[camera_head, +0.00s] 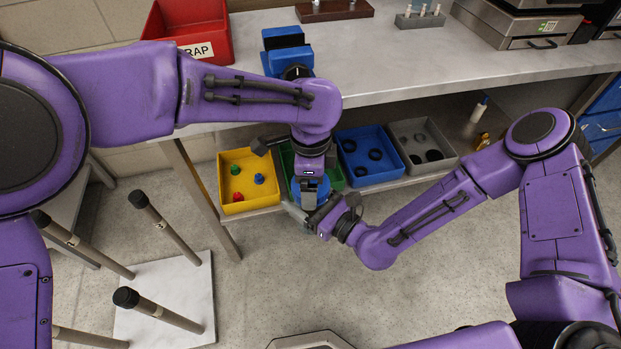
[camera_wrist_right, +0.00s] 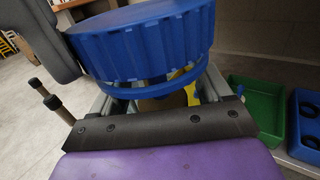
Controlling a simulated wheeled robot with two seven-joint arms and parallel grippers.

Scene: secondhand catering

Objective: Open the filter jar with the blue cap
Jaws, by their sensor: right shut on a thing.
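The filter jar's ridged blue cap (camera_wrist_right: 145,42) fills the top of the right wrist view and sits above the jar. The cap also shows in the head view (camera_head: 313,190), below the front edge of the counter. The jar body (camera_wrist_right: 160,102) is mostly hidden under the cap and behind my right gripper. My right gripper (camera_head: 318,213) is shut on the jar just below the cap. My left gripper (camera_head: 305,172) is right over the cap, pointing down. One of its dark grey parts is close beside the cap in the wrist view; whether it touches is unclear.
A shelf under the counter (camera_head: 420,65) holds a yellow bin (camera_head: 236,208), a green bin, a blue bin (camera_head: 350,178) and a grey bin (camera_head: 422,167). A red bin (camera_head: 185,45) stands on the counter. An upturned table with dark-tipped legs (camera_head: 160,310) lies at lower left.

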